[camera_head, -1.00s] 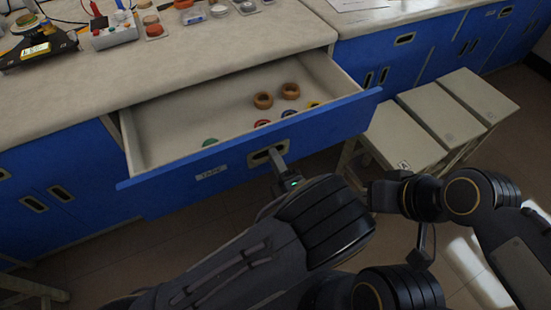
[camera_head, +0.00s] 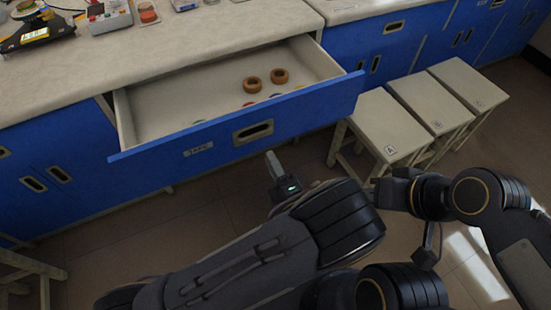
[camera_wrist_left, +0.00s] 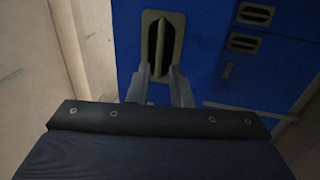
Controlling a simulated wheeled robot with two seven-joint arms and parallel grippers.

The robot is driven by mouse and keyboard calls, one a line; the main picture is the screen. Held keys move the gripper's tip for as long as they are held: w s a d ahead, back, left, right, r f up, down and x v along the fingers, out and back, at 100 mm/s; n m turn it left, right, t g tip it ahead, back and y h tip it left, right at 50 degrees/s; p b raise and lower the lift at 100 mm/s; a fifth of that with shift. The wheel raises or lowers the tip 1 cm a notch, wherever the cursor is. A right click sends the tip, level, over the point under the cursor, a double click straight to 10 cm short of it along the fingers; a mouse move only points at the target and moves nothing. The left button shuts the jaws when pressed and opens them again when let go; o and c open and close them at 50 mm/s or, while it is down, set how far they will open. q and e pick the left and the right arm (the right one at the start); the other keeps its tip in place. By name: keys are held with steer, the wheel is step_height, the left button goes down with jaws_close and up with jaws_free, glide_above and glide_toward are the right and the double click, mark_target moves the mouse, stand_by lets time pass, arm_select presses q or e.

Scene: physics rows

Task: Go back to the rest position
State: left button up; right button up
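My left gripper (camera_head: 272,164) is in front of the open blue drawer (camera_head: 200,150), below its handle (camera_head: 253,132) and apart from it. In the left wrist view its two fingers (camera_wrist_left: 159,85) stand apart with an empty gap between them. The handle (camera_wrist_left: 162,42) shows just beyond the fingertips there. My right arm comes in from the right in the head view, but I cannot make out its gripper fingers.
The drawer holds two brown tape rolls (camera_head: 265,79) and several coloured ones partly hidden by its front. Stools (camera_head: 391,130) stand to the right. The worktop (camera_head: 190,45) carries devices and jars at the back left. Floor is open below the drawer.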

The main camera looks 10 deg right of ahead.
arm_select(q)
steer(key=shift+w, duration=0.1)
stand_by(0.3)
steer(key=s+a+r+n+g+y, duration=0.2)
steer(key=a+r+n+g, duration=0.1)
steer(key=a+n+g, duration=0.65)
steer(key=s+a+r+n+g+y, duration=0.15)
steer(key=a+n+g, duration=0.45)
steer(key=a+n, duration=0.6)
steer(key=s+a+r+n+g+h, duration=0.1)
steer(key=s+a+r+n+h, duration=0.1)
steer(key=s+n+h, duration=0.6)
steer(key=s+a+r+n+g+h, duration=0.2)
steer(key=s+r+n+h, duration=0.15)
steer(key=n, duration=0.85)
step_height(320, 180, up, 24)
steer(key=s+n+t+h+p, duration=0.2)
steer(key=n+t+p, duration=0.3)
steer(key=n+p, duration=0.5)
steer(key=p, duration=0.9)
steer(key=shift+s+d+f+h, duration=0.25)
steer(key=shift+s+d+h, duration=0.05)
steer(key=shift+s+h, duration=0.1)
